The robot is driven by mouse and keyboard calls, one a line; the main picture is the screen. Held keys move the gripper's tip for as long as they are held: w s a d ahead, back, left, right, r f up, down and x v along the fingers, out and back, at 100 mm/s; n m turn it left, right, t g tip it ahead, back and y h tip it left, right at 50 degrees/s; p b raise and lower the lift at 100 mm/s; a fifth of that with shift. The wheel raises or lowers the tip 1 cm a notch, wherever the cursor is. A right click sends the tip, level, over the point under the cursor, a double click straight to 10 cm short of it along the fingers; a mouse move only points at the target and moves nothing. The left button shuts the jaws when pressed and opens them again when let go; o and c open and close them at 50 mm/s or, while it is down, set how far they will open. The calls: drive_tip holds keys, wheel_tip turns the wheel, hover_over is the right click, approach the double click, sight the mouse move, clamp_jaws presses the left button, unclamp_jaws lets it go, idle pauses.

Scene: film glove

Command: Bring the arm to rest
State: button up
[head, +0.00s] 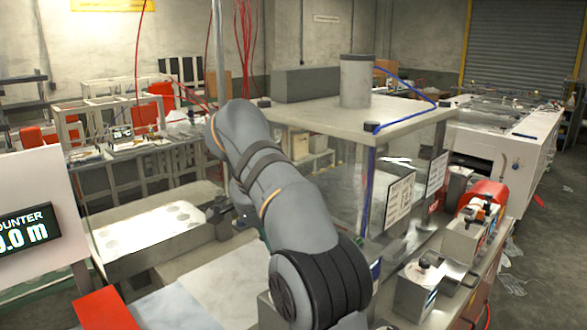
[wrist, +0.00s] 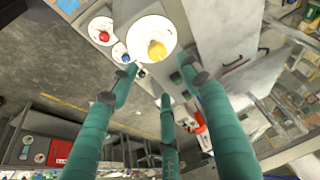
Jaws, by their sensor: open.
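My gripper (wrist: 158,82) shows in the wrist view as three long teal fingers with dark joints. They are spread apart, with nothing held between them. In the head view my grey arm (head: 285,205) reaches forward and bends down to the left, and it hides most of the gripper. Past the fingertips in the wrist view is a white round dish (wrist: 140,30) with a yellow thing (wrist: 157,50) in it. I cannot tell how far the fingertips are from it.
Smaller white dishes hold a red thing (wrist: 104,36) and a blue thing (wrist: 126,58). In the head view, a clear-walled enclosure (head: 350,120) stands right of my arm. A counter display (head: 28,232) is at the left. A white machine (head: 500,140) stands behind at the right.

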drive_tip(key=x, duration=0.9)
drive_tip(key=shift+a+f, duration=0.1)
drive_tip(key=shift+f, duration=0.15)
